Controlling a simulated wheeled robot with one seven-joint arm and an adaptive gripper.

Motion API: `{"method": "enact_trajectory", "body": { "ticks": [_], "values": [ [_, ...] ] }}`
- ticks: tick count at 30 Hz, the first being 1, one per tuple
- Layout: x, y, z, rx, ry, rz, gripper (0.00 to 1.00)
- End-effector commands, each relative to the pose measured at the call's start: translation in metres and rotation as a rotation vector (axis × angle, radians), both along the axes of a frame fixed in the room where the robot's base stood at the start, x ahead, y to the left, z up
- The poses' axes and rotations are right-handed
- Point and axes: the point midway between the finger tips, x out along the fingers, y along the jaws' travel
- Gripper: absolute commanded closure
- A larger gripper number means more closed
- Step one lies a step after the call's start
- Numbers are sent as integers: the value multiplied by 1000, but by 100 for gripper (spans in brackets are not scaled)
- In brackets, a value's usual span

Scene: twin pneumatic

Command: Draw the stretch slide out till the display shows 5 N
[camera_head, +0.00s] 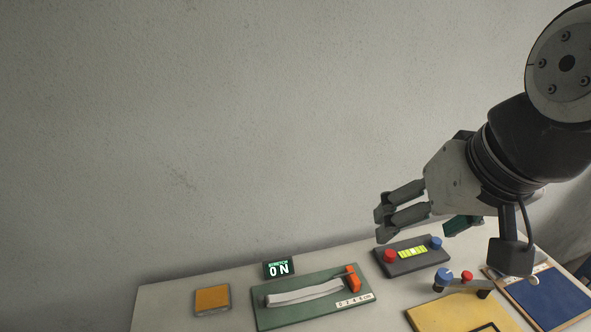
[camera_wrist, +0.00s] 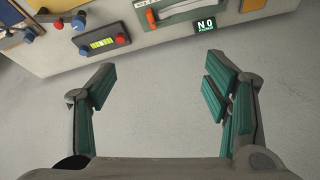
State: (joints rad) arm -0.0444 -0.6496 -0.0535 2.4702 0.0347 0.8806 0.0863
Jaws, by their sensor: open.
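The stretch slide is an orange handle (camera_head: 352,279) at the right end of a pale band (camera_head: 303,293) on a green board (camera_head: 290,317). A printed scale (camera_head: 355,299) runs along the board's front right edge. The small black display (camera_head: 278,268) behind the board reads "STRETCH 0 N". In the wrist view the orange handle (camera_wrist: 151,19) and the display (camera_wrist: 207,27) show near the top edge, upside down. My gripper (camera_head: 381,216) is open and empty, in the air above and right of the handle, apart from everything. Its two fingers spread wide in the wrist view (camera_wrist: 157,85).
A dark box (camera_head: 409,265) with a red knob, a blue knob and a yellow-green level window stands right of the board. An orange-yellow block (camera_head: 212,299) lies at left. A yellow board (camera_head: 450,314) and a blue panel (camera_head: 550,297) are at right. A wall rises behind.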

Motion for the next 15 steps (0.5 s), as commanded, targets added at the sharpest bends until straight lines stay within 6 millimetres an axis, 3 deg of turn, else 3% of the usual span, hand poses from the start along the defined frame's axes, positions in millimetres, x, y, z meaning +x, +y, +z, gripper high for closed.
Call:
{"method": "enact_trajectory", "body": {
  "ticks": [8,15],
  "values": [
    [65,11,-47,229,208,-308,30],
    [116,14,-106,311,362,-643,30]
  ]
}}
